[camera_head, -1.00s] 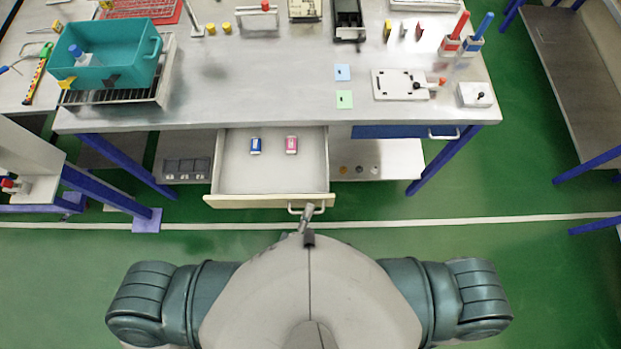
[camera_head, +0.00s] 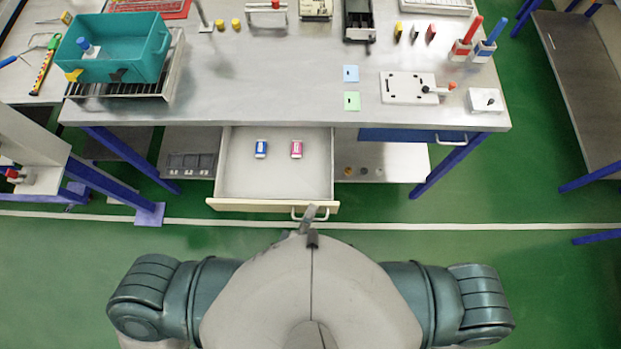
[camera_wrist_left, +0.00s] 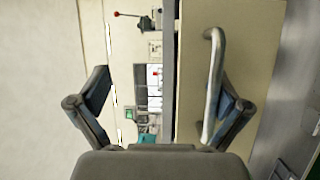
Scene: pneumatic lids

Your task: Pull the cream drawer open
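The cream drawer (camera_head: 230,204) is pulled well out from under the workbench, its inside showing from above. Its pale bar handle (camera_head: 297,216) is on the front, right of the middle; it also shows in the left wrist view (camera_wrist_left: 212,75). My left gripper (camera_head: 308,212) is at this handle, mostly hidden by my own body in the head view. In the left wrist view my left gripper (camera_wrist_left: 163,85) has its fingers wide apart. The handle lies between them, close to the right finger; I cannot tell whether they touch. My right gripper is out of view.
A blue eraser-like block (camera_head: 261,149) and a pink one (camera_head: 296,149) lie in the drawer. A closed blue drawer (camera_head: 400,135) is to its right. A teal bin (camera_head: 110,50) stands on the workbench (camera_head: 270,90). The green floor in front is clear.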

